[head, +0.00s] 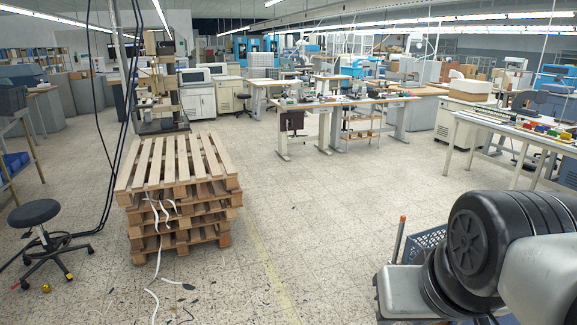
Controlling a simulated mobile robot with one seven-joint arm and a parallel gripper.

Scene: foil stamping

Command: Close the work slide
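I cannot make out a work slide in the head view. A tall press-like machine (160,85) stands on the floor behind the pallets at the upper left, too far and small to tell whether it has a slide or how one is set. My gripper is not in view. Only dark, rounded and grey links of my arm show at the lower right, and they hide part of the floor there.
A stack of wooden pallets (180,162) stands left of centre, with white strips trailing from it. A black stool (34,213) and hanging cables are at the left. Workbenches (345,101) stand further back. A blue crate (424,246) is near my arm. The middle floor is clear.

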